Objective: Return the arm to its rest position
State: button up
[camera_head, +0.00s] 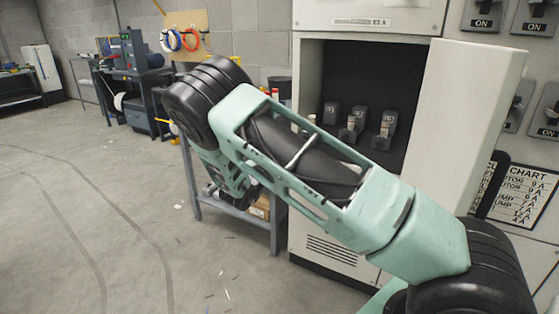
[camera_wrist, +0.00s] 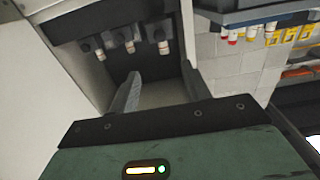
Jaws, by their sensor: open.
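My gripper (camera_wrist: 160,90) shows in the wrist view with its two grey fingers apart and nothing between them. It points toward an open drive cabinet, whose dark recess holds three black fuse holders (camera_wrist: 130,45) with pale cylinders in them. In the head view my mint-green arm (camera_head: 300,165) reaches from the lower right up to the left, across the front of the grey cabinet (camera_head: 308,230). The same holders (camera_head: 353,122) show in the recess behind the arm. My fingers are hidden in the head view.
The cabinet door (camera_head: 465,110) stands open at the right of the recess. A grey bench (camera_head: 236,208) stands partly behind my arm, left of the cabinet. A chart (camera_head: 523,197) and ON switch boxes (camera_head: 484,14) are at the right. The floor at left (camera_head: 80,210) is clear.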

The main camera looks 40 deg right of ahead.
jog(key=shift+a, duration=0.1)
jog(key=a+f+n+t+y, duration=0.2)
jog(key=a+n+y, duration=0.4)
jog(key=a+y, duration=1)
jog(key=s+a+r+n+g, duration=0.1)
jog(key=s+a+n, duration=0.15)
jog(key=a, duration=0.45)
jog(key=s+a+r+n, duration=0.1)
jog(key=s+a, duration=0.3)
jog(key=a, duration=0.3)
jog(key=s+a+r+n+g+y, duration=0.25)
jog(key=s+a, duration=0.25)
jog(key=s, duration=0.5)
jog(key=s+a+r+n+g+y, duration=0.25)
jog(key=s+a+n, duration=0.2)
jog(key=s, duration=0.45)
jog(key=s+d+r+n+g+h, duration=0.1)
jog(key=s+d+n+h, duration=0.1)
jog(key=s, duration=0.5)
jog(key=s+d+r+n+g+h, duration=0.1)
jog(key=s+d+n+g+h, duration=0.15)
jog(key=s, duration=0.35)
notch_tip(320, 180, up, 12)
jog(key=p, duration=1.2)
jog(key=shift+s+t+y, duration=0.2)
jog(key=shift+t+y, duration=0.15)
